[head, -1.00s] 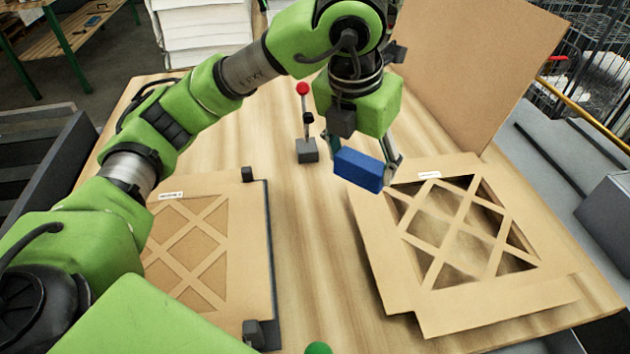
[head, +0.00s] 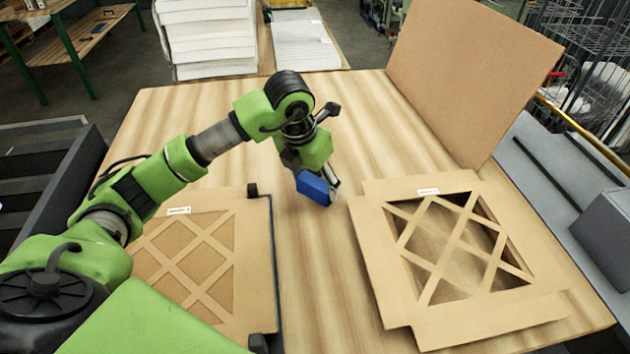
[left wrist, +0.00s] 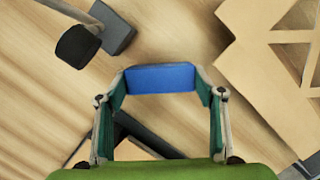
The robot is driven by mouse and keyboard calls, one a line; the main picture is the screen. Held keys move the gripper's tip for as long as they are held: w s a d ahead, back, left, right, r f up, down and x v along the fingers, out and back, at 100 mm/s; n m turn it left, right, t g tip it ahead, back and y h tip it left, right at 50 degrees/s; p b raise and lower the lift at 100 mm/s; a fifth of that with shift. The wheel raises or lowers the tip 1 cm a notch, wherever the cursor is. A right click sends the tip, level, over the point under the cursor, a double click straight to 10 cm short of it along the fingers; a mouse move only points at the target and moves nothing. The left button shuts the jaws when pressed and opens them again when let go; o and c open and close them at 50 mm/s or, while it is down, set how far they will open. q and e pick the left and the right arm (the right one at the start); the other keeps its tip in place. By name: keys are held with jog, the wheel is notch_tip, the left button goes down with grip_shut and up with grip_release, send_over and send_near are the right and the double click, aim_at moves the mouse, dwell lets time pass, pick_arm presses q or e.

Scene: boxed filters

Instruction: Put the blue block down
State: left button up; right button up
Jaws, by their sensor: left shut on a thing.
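My left gripper (head: 320,186) is shut on the blue block (head: 314,189) over the middle of the wooden table (head: 345,110). In the left wrist view the blue block (left wrist: 160,78) sits between the two fingertips of the left gripper (left wrist: 160,88), with wood below. I cannot tell whether the block touches the table. My right gripper is not in view.
A cardboard-framed filter (head: 470,325) with an open lattice lies right of the block, and another (head: 250,290) lies left. A tall cardboard panel (head: 465,75) stands behind. A small dark stand (left wrist: 118,32) shows in the left wrist view. Table between the filters is clear.

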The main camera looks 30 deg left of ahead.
pick_arm(q)
jog(key=shift+f, duration=0.65)
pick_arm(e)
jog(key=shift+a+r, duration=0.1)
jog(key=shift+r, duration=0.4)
pick_arm(q)
jog(key=shift+f, duration=0.1)
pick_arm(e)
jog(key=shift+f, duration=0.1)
pick_arm(q)
jog(key=shift+f, duration=0.15)
jog(key=o, duration=1.2)
